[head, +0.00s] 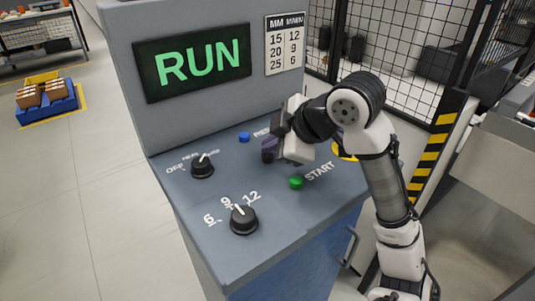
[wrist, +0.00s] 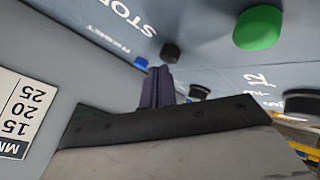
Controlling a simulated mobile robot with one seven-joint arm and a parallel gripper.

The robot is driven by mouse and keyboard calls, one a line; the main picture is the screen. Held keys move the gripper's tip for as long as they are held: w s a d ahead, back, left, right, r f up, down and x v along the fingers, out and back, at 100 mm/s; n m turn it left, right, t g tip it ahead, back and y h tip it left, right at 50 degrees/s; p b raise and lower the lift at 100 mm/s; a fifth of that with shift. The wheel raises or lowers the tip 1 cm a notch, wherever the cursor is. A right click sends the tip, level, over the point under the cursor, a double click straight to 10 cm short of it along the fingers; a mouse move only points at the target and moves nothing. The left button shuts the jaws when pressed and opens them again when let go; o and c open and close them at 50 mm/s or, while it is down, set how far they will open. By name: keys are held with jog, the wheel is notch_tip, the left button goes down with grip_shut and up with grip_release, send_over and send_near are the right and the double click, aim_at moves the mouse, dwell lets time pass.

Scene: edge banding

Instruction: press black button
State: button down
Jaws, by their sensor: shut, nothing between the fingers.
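The black button (head: 267,156) sits on the sloped grey control panel (head: 225,195), between the blue button and the green button. It also shows in the wrist view (wrist: 170,52), just beyond my fingertips. My gripper (head: 272,146) is shut and empty, its dark purple fingers together beside the button. The fingers also show in the wrist view (wrist: 158,72). I cannot tell whether they touch the button. My gripper hides part of the panel lettering.
The blue button (head: 244,137) and the green START button (head: 296,182) are close by. Two black knobs (head: 202,167) (head: 244,220) stand at left and front. A screen (head: 192,60) reading RUN rises behind. A yellow part (head: 343,152) is mostly hidden behind my arm.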

aim_at(272, 157)
jog(key=shift+f+b, duration=0.4)
jog(key=shift+f, duration=0.1)
dwell(0.3)
jog(key=shift+r, duration=0.1)
jog(key=shift+r+p, duration=0.8)
jog(key=shift+r, duration=0.05)
notch_tip(272, 157, up, 5)
jog(key=p, duration=0.4)
dwell(0.9)
